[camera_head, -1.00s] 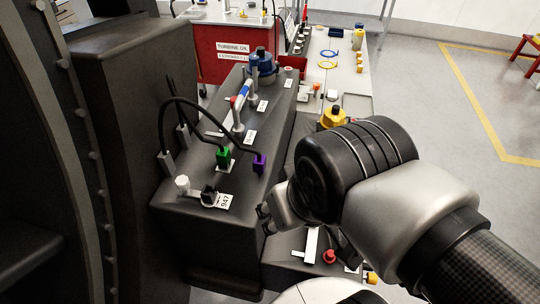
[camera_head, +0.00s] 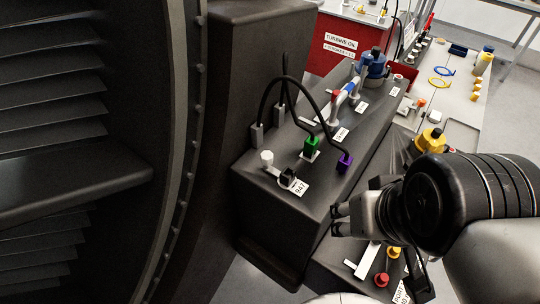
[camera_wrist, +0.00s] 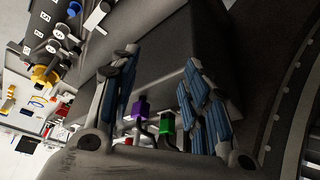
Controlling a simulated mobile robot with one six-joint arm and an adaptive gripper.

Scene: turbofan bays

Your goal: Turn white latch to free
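A white bar-shaped piece (camera_head: 368,260), which looks like a latch, lies on the low dark ledge beside a red knob (camera_head: 381,279). A white knob (camera_head: 267,158) on a pale plate stands on the dark housing's top, next to a black part (camera_head: 287,177) and a "947" label. I cannot tell which of the two is the white latch. My gripper (camera_head: 340,218) is beside the housing's right side, above the ledge and apart from both white pieces. In the wrist view its blue-padded fingers (camera_wrist: 158,72) are spread, with nothing held.
A green connector (camera_head: 311,147) and a purple connector (camera_head: 344,162) with black cables stand on the housing (camera_head: 262,205). A red-blue handle (camera_head: 345,97) and a blue cap (camera_head: 371,65) are farther back. A yellow-capped part (camera_head: 431,140) is beyond my wrist. The large fan casing (camera_head: 180,150) fills the left.

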